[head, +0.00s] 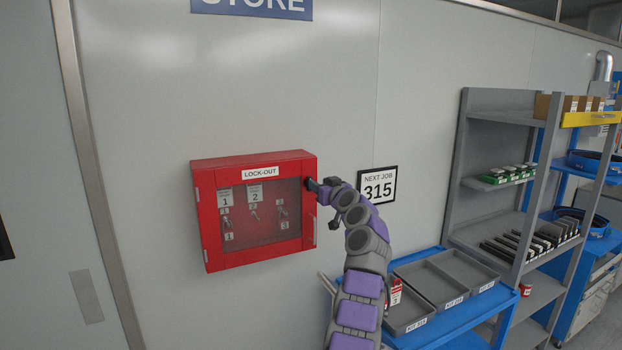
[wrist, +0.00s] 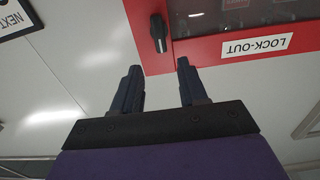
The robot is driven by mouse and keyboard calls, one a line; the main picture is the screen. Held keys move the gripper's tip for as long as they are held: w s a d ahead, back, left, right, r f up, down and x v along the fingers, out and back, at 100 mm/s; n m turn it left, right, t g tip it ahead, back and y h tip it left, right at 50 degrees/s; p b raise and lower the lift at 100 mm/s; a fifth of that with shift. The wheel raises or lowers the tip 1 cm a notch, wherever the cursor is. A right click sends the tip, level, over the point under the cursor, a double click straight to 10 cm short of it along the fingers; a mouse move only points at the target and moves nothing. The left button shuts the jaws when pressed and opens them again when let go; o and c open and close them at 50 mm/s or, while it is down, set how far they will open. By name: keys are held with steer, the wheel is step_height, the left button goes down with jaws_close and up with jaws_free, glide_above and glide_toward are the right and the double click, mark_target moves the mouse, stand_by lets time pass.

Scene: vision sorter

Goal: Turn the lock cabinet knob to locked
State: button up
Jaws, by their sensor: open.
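The red lock-out cabinet (head: 210,232) hangs on the grey wall, its clear door shut, with numbered tags and keys behind it. In the wrist view the cabinet's red frame (wrist: 215,43) and LOCK-OUT label appear upside down. The black knob (wrist: 158,33) sits on the red frame near the cabinet's edge. My gripper (wrist: 158,78) is open and empty, its two fingers pointing at the cabinet with the knob beyond and between them, not touching it in the picture. In the head view my gripper (head: 310,184) is at the cabinet's right edge and hides the knob.
A NEXT JOB 315 sign (head: 377,187) is on the wall right of the cabinet. A blue cart with grey trays (head: 440,283) stands below right, beside my arm. A grey shelf (head: 490,115) stands further right. The wall left of the cabinet is clear.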

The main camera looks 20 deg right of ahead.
mark_target(307, 182)
steer(key=w+p, duration=0.6)
steer(key=shift+a+r, duration=0.1)
steer(key=shift+r, duration=0.2)
steer(key=shift+w+f+p, duration=0.25)
steer(key=shift+w+p, duration=0.3)
steer(key=shift+p, duration=0.6)
steer(key=shift+c, duration=0.4)
steer(key=shift+a, duration=0.1)
jaws_close()
